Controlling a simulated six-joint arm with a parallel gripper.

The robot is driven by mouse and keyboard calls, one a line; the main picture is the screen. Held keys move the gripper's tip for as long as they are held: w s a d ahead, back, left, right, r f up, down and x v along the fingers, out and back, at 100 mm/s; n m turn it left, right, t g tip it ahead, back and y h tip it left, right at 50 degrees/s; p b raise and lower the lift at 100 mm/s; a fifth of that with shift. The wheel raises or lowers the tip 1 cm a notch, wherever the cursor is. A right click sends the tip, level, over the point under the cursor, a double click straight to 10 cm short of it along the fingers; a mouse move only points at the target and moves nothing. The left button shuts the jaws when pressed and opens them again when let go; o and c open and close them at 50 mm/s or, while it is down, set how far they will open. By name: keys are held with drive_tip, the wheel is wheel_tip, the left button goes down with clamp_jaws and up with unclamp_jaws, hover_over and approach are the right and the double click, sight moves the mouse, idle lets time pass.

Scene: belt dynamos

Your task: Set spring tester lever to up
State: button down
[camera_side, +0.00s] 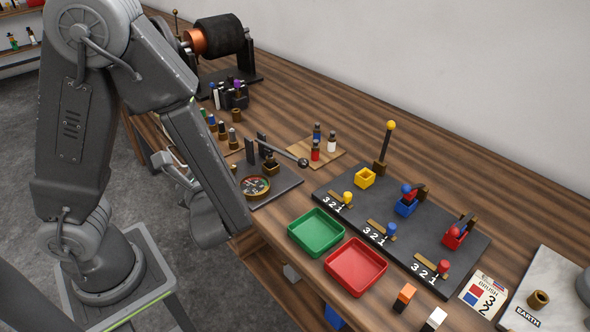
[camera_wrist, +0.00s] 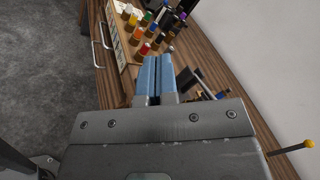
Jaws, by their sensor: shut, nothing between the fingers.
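The spring tester (camera_side: 288,187) appears to be the dark base with a round dial (camera_side: 255,186) and upright posts, left of the middle in the side view. Its lever (camera_side: 285,154) is a thin rod with a dark ball end, reaching right from the posts and sloping slightly down in the picture. My gripper (camera_wrist: 157,62) shows in the wrist view with its two blue fingers shut together and nothing between them. Dark parts beside the fingers (camera_wrist: 190,80) may be the tester, partly hidden by my gripper. In the side view my forearm hides the fingers.
Right of the tester are a green tray (camera_side: 316,232), a red tray (camera_side: 356,266) and a dark panel (camera_side: 330,186) with a tall yellow-knobbed lever (camera_side: 387,145). A bottle board (camera_side: 300,150) stands behind. Several coloured bottles (camera_wrist: 135,20) stand ahead of the fingers.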

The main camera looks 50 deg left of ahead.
drive_tip(key=w+d+f+m+t+h, duration=0.25)
drive_tip(key=w+d+m+t, duration=0.2)
drive_tip(key=m+t, duration=0.35)
drive_tip(key=m+t+h, duration=0.6)
drive_tip(key=m+h, duration=0.1)
drive_tip(key=h, duration=0.5)
approach(302, 163)
drive_tip(key=shift+y, duration=0.25)
drive_tip(key=x, duration=0.7)
drive_tip(key=shift+w, duration=0.4)
drive_tip(key=shift+r+n, duration=0.3)
drive_tip(key=shift+r, duration=0.05)
drive_tip(key=a+r+n+g+y, duration=0.25)
drive_tip(key=a+r+n, duration=0.35)
drive_tip(key=r+n, duration=0.45)
drive_tip(key=a+r+n+g, duration=0.2)
drive_tip(key=a+r+n, duration=0.2)
drive_tip(key=a, duration=0.7)
drive_tip(key=shift+a+r+n, duration=0.3)
drive_tip(key=shift+n, duration=0.35)
drive_tip(key=shift+d+h, duration=0.1)
drive_tip(key=shift+h, duration=0.15)
